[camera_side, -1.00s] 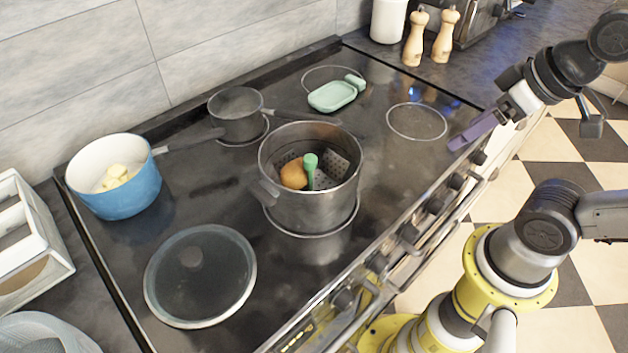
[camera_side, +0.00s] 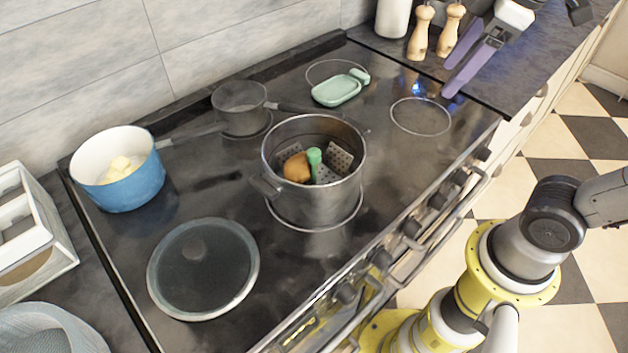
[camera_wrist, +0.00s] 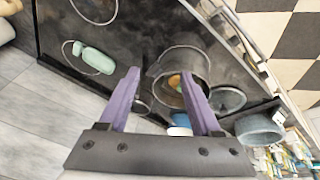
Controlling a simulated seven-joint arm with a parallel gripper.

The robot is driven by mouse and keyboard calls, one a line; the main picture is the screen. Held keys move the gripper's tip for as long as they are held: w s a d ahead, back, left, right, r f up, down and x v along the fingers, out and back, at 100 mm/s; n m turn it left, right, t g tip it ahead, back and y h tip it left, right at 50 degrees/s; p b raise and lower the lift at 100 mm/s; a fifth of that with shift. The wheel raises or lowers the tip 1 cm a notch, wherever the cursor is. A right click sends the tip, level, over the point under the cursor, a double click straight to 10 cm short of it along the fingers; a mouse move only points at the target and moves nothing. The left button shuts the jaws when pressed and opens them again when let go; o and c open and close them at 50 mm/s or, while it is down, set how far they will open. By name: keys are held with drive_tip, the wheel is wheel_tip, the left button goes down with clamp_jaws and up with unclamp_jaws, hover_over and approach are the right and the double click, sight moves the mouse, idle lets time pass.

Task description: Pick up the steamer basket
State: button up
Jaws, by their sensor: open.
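The steamer basket (camera_side: 339,158) has grey perforated metal leaves and sits inside a steel pot (camera_side: 313,206) at the middle of the stove. A green upright piece (camera_side: 314,160) stands at its centre, with a round orange-brown item (camera_side: 297,168) beside it. The pot wall hides the basket's lower part. My gripper (camera_side: 446,80) has purple fingers, spread open and empty, high at the upper right, well apart from the pot. In the wrist view the gripper (camera_wrist: 161,75) is open, and the pot (camera_wrist: 190,62) shows beyond the right finger, which partly covers it.
A blue pot (camera_side: 131,188) stands at the left, a small saucepan (camera_side: 240,112) behind. A glass lid (camera_side: 203,270) lies at the front left. A green dish (camera_side: 336,91) is at the back. Wooden mills (camera_side: 421,34) stand near my gripper. The right back burner (camera_side: 420,117) is empty.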

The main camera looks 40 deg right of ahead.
drive_tip(key=w+a+r+n+g, duration=0.1)
drive_tip(key=w+a+r+n, duration=0.1)
drive_tip(key=w+a+n, duration=0.3)
drive_tip(key=n+g, duration=0.2)
drive_tip(key=g, duration=0.1)
hover_over(313, 151)
wheel_tip(313, 151, down, 5)
wheel_tip(313, 151, down, 8)
drive_tip(key=shift+s+r, duration=0.1)
drive_tip(key=shift+f, duration=3.1)
clamp_jaws()
drive_tip(key=shift+r, duration=0.1)
